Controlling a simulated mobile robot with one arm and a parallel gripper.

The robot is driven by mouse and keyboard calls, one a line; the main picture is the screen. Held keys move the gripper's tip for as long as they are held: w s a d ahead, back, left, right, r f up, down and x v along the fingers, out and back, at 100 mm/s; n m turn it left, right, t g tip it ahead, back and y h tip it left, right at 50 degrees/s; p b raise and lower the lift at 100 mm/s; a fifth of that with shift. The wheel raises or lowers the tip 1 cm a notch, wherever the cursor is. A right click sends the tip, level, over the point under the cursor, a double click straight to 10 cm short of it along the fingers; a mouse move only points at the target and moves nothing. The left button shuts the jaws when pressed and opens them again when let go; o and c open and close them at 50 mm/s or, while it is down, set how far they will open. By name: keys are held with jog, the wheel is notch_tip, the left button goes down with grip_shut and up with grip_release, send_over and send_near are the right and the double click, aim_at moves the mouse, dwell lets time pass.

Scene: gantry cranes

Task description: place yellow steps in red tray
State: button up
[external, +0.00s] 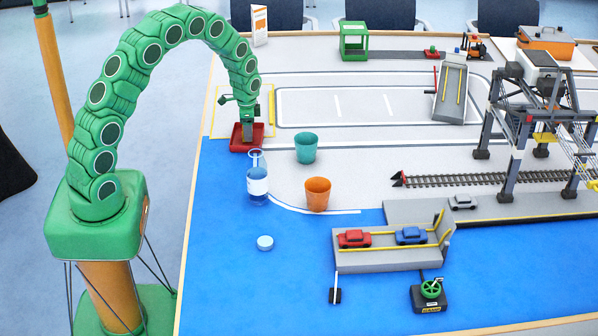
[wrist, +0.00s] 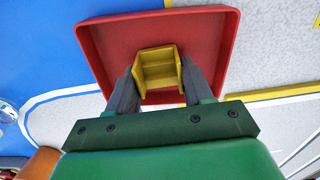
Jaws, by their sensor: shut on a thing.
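My gripper (wrist: 160,90) is shut on the yellow steps (wrist: 158,68), which sit between its two grey fingers in the wrist view. The steps are over the red tray (wrist: 105,35), inside its outline; I cannot tell whether they touch its floor. In the external view my gripper (external: 247,138) points down at the red tray (external: 236,148), near the table's left edge. The steps are hidden there behind my gripper and the tray wall.
A teal cup (external: 306,148), an orange cup (external: 317,194) and a bottle with blue liquid (external: 257,180) stand close to the tray. The blue area at the front left is mostly clear.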

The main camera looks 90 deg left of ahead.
jog(key=shift+f, duration=0.1)
jog(key=o, duration=1)
notch_tip(320, 180, up, 11)
jog(key=s+d+r, duration=0.2)
jog(key=d+r, duration=0.3)
jog(key=d, duration=0.5)
jog(key=s+d+r, duration=0.2)
jog(key=d+r, duration=0.3)
jog(key=d, duration=0.4)
jog(key=s+d+r, duration=0.1)
jog(key=d+r, duration=0.4)
jog(key=d, duration=0.5)
jog(key=shift+g, duration=0.9)
jog(key=s+d+r, duration=0.1)
jog(key=s+d, duration=0.4)
jog(key=s, duration=0.2)
jog(key=s+d+r, duration=0.1)
jog(key=s+d, duration=0.4)
jog(key=s, duration=0.2)
jog(key=s+d+r, duration=0.1)
jog(key=s+d, duration=0.5)
jog(key=s, duration=0.1)
jog(key=shift+s, duration=0.25)
